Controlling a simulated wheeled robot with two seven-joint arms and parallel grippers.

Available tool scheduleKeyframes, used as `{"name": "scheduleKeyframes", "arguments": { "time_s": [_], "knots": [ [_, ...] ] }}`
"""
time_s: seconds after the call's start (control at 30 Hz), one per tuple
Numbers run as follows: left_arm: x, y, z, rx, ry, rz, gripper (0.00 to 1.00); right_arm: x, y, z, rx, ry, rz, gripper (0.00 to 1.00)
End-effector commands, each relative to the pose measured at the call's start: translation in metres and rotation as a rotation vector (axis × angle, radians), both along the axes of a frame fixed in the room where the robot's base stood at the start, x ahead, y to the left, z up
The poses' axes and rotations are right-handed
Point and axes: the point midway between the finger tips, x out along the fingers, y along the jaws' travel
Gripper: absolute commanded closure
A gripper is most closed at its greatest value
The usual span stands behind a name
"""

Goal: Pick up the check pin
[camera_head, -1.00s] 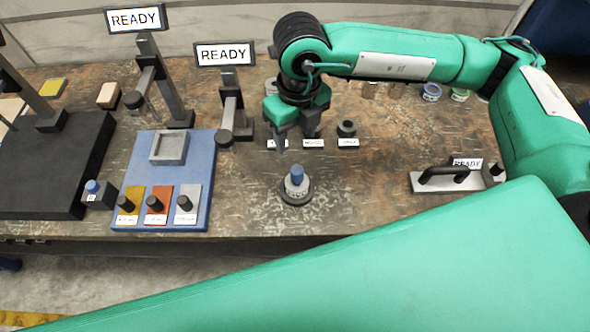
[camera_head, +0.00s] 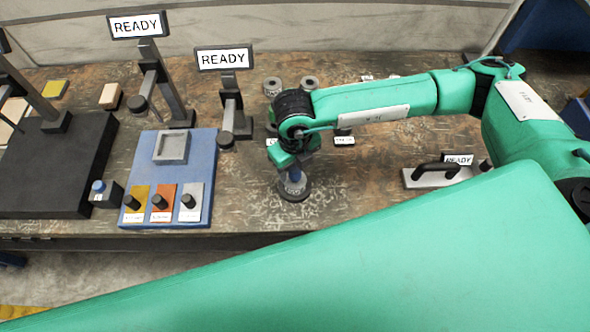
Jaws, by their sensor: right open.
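The check pin (camera_head: 296,174), as far as I can tell, is the small blue-topped piece standing upright in a grey round holder with a dark base (camera_head: 294,190) near the table's middle front. My right gripper (camera_head: 292,166) is open and points down right at the blue top, with its fingers close around or beside it. The gripper body hides part of the pin, and I cannot tell whether the fingers touch it. My left gripper is not in view.
A blue board (camera_head: 170,215) with a grey square tray and several dark knobs lies to the left. Stands with READY signs (camera_head: 224,60) rise behind it. A black slab (camera_head: 50,175) is at far left. A black-handled plate (camera_head: 437,176) lies at right.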

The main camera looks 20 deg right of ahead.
Motion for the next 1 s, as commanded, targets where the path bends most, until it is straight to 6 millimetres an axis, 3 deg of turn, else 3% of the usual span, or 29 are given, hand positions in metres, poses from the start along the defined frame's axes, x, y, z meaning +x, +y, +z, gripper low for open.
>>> {"name": "scheduleKeyframes", "arguments": {
  "time_s": [0.13,0.37,0.63,1.0],
  "knots": [
    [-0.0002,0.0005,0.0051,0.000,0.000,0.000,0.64,0.0000,-0.0007,-0.0129,-0.001,0.001,-0.001,0.46],
    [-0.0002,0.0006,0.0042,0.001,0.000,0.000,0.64,0.0001,-0.0008,-0.0151,-0.001,0.000,-0.001,0.46],
    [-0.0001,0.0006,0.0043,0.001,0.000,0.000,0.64,0.0003,-0.0009,-0.0148,-0.001,0.000,-0.001,0.99],
    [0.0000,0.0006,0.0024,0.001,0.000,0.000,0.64,0.0011,-0.0005,-0.0096,0.001,-0.002,-0.001,1.00]
  ]
}}
